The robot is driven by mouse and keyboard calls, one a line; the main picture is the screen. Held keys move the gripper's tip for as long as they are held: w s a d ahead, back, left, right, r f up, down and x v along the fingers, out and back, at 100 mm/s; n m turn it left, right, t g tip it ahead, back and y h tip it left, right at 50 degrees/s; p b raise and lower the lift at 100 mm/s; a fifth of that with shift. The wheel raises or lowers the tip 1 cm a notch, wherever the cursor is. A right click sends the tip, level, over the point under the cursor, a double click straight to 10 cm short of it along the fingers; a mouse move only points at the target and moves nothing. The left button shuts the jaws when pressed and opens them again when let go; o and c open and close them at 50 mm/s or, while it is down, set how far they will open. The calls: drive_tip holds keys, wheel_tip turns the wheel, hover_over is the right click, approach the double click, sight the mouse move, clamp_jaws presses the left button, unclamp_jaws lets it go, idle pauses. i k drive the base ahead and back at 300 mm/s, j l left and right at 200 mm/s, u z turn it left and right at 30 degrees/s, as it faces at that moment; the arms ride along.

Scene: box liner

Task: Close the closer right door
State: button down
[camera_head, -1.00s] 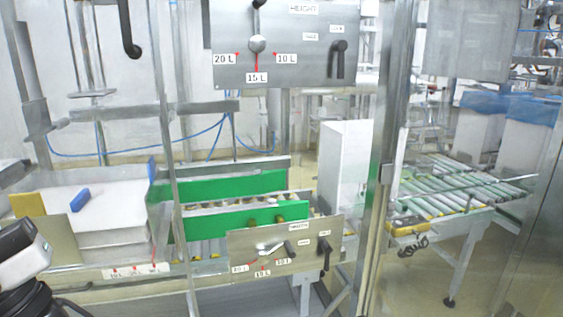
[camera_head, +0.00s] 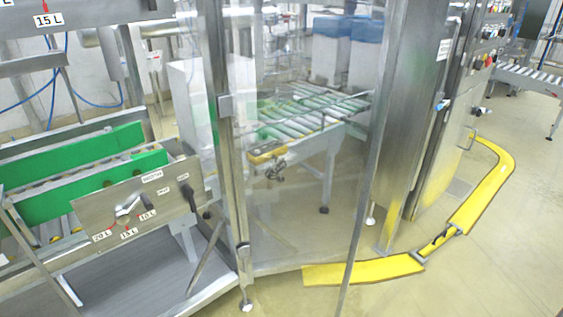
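A clear door panel (camera_head: 290,225) in a thin metal frame stands in the middle of the head view. Its left side meets an upright metal post (camera_head: 228,170) with bracket-like fittings. Its slanted right edge bar (camera_head: 372,140) runs down out of the bottom of the picture, so the lower end is hidden. The panel seems to stand out towards me, at an angle to the machine front; how far it is open I cannot tell exactly. No handle on it is clear. My gripper is not in view.
A roller conveyor (camera_head: 300,115) shows through the panel. Left are green guide plates (camera_head: 75,185) and a metal control plate (camera_head: 140,200) with levers. A steel cabinet (camera_head: 415,110) stands right, with a yellow floor guard (camera_head: 365,270) before it. The floor at lower right is clear.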

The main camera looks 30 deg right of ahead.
sight(276, 289)
drive_tip(key=l+u, duration=0.1)
drive_tip(key=l, duration=0.3)
drive_tip(key=k+l, duration=0.15)
drive_tip(key=l, duration=0.3)
drive_tip(key=l+u, duration=0.15)
drive_tip(key=l, duration=0.25)
drive_tip(key=k+l, duration=0.15)
drive_tip(key=l, duration=0.25)
drive_tip(key=k+l+u, duration=0.15)
drive_tip(key=l, duration=0.25)
drive_tip(key=k+l+z, duration=0.1)
drive_tip(key=l+z, duration=0.15)
drive_tip(key=k+l+z, duration=0.1)
drive_tip(key=l+z, duration=0.15)
drive_tip(key=j, duration=0.6)
